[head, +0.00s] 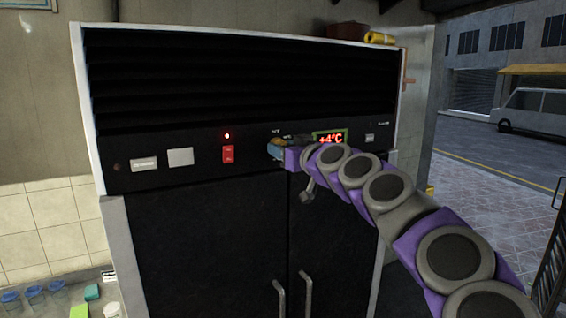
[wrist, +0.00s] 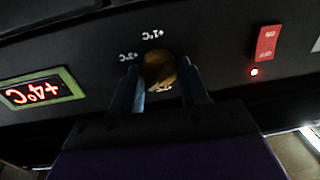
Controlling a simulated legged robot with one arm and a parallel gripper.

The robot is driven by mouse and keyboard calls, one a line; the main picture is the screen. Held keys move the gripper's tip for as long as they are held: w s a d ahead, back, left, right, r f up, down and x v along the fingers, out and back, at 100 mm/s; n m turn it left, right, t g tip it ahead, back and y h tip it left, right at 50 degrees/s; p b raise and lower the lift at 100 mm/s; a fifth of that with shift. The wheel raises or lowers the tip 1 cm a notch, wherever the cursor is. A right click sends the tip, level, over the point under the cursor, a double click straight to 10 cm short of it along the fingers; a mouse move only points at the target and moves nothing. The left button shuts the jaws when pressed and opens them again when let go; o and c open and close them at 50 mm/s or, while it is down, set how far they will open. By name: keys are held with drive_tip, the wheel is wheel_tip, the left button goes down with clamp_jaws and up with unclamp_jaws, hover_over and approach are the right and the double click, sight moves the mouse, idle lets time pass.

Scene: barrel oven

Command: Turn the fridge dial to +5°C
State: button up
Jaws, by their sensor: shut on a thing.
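The fridge dial (wrist: 158,70) is a round brownish-gold knob on the black control panel, with white temperature marks around it. The wrist view is turned over, so the marks appear upside down. My gripper (wrist: 160,88) is shut on the dial, with one blue finger on each side of it. In the head view my gripper (head: 280,148) is at the panel and mostly hides the dial. The red display (head: 330,139) in its green frame reads +4°C. It also shows upside down in the wrist view (wrist: 42,92).
A red switch (head: 228,154) with a lit red lamp above it sits left of the dial. The black fridge doors (head: 200,250) with two upright handles are below the panel. Cups and small items stand on a surface at the lower left. A street is at the right.

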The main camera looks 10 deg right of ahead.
drive_tip(key=shift+m, duration=0.4)
drive_tip(key=o, duration=1)
drive_tip(key=shift+d, duration=0.1)
drive_tip(key=shift+s+b, duration=0.1)
drive_tip(key=shift+b, duration=0.2)
drive_tip(key=b+v, duration=0.2)
drive_tip(key=v, duration=1.5)
drive_tip(key=shift+d+f+b, duration=0.2)
drive_tip(key=shift+b, duration=0.1)
